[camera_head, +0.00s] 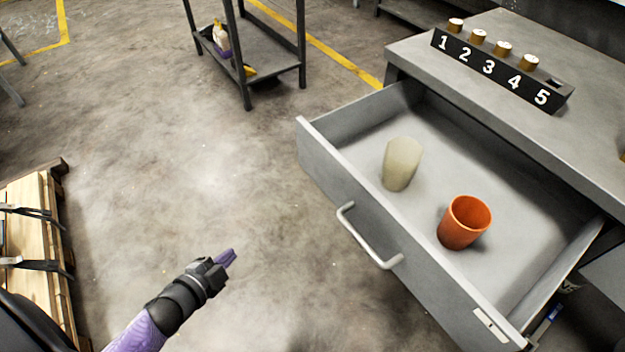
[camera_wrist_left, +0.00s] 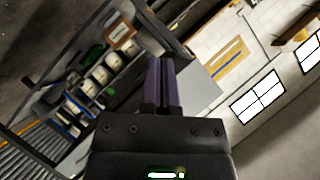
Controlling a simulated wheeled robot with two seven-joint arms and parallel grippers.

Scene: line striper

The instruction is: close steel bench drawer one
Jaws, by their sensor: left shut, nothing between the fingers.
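The steel bench drawer (camera_head: 335,177) is pulled well out from the grey steel bench (camera_head: 480,60) in the head view. Its bar handle (camera_head: 366,238) is on the front panel, facing the lower left. A pale beige cup (camera_head: 401,163) and an orange cup (camera_head: 464,222) stand inside the drawer. My left gripper (camera_head: 230,257) is left of the handle, apart from it, over the floor. Its purple fingers are shut and empty; they also show in the left wrist view (camera_wrist_left: 161,83). My right gripper is not in view.
A black block numbered 1 to 5 (camera_head: 490,68) with several small capped pieces sits on the bench top. A dark shelf cart (camera_head: 265,50) stands at the back. A wooden pallet (camera_head: 30,230) is at the left. The floor between pallet and drawer is clear.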

